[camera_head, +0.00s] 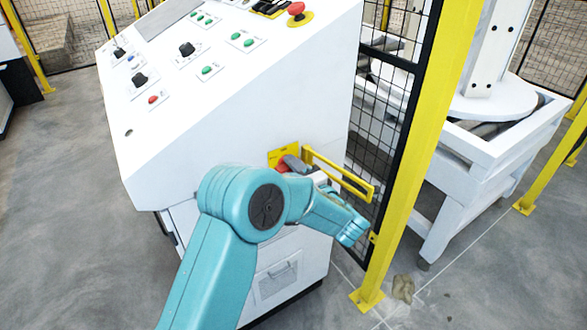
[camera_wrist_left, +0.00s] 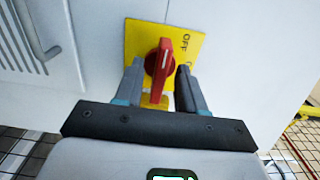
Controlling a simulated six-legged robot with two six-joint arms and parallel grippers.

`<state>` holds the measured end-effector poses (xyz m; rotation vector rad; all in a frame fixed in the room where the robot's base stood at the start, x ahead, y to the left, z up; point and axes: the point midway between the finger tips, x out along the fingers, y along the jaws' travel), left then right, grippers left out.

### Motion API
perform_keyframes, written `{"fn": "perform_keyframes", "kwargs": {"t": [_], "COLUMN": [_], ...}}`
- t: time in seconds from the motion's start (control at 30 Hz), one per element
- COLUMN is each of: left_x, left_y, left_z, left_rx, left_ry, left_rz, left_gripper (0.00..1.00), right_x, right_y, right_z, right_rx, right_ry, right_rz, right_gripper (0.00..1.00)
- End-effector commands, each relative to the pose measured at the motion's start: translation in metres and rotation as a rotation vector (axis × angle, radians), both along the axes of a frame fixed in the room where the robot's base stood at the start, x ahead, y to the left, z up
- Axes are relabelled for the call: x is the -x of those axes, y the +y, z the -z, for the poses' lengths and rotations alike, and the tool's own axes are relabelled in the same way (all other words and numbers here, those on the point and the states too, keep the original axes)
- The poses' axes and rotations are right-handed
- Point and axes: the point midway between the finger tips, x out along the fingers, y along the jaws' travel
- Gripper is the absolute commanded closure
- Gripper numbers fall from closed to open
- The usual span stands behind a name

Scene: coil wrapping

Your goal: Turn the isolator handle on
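The red isolator handle (camera_wrist_left: 158,62) sits on a yellow plate (camera_wrist_left: 140,37) in the left wrist view. The plate reads "OFF" at its upper right; a second label is mostly hidden by a finger. The handle's white mark points up in that view, near "OFF". My left gripper (camera_wrist_left: 160,90) is open, with one grey finger on each side of the handle and small gaps visible. In the head view the left gripper (camera_head: 290,164) is at the handle on the cabinet's side, hiding most of it. My right gripper is not in view.
A yellow guard bar (camera_head: 340,174) sticks out from the white control cabinet (camera_head: 310,95) just right of the gripper. A yellow fence post (camera_head: 420,140) with black mesh stands further right. White machinery (camera_head: 490,140) is behind it. Grey floor is clear at left.

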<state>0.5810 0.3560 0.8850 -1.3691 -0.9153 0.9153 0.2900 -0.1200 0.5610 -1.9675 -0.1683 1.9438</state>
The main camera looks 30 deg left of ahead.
Motion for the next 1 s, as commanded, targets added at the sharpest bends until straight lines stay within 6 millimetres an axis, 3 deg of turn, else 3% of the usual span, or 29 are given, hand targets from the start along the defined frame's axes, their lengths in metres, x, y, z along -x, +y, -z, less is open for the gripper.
{"fn": "perform_keyframes", "kwargs": {"t": [0.27,0.33,0.4,0.77,1.0], "left_x": [-0.0016,-0.0014,-0.0014,-0.0012,-0.001], "left_y": [0.0009,0.0008,0.0008,0.0008,0.0007], "left_z": [0.0003,0.0003,0.0003,0.0008,0.0013], "left_rx": [0.0,0.0,0.0,-0.011,-0.059], "left_ry": [0.001,0.001,0.0,0.026,0.143], "left_rz": [0.0,0.0,0.0,0.0,0.0], "left_gripper": [0.61,0.77,1.0,1.0,1.0], "right_x": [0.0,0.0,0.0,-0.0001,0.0], "right_y": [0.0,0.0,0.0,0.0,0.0], "right_z": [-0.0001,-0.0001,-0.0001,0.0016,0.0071], "right_rx": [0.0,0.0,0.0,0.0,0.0], "right_ry": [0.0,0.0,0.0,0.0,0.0], "right_rz": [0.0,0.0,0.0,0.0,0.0], "right_gripper": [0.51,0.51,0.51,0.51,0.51]}}
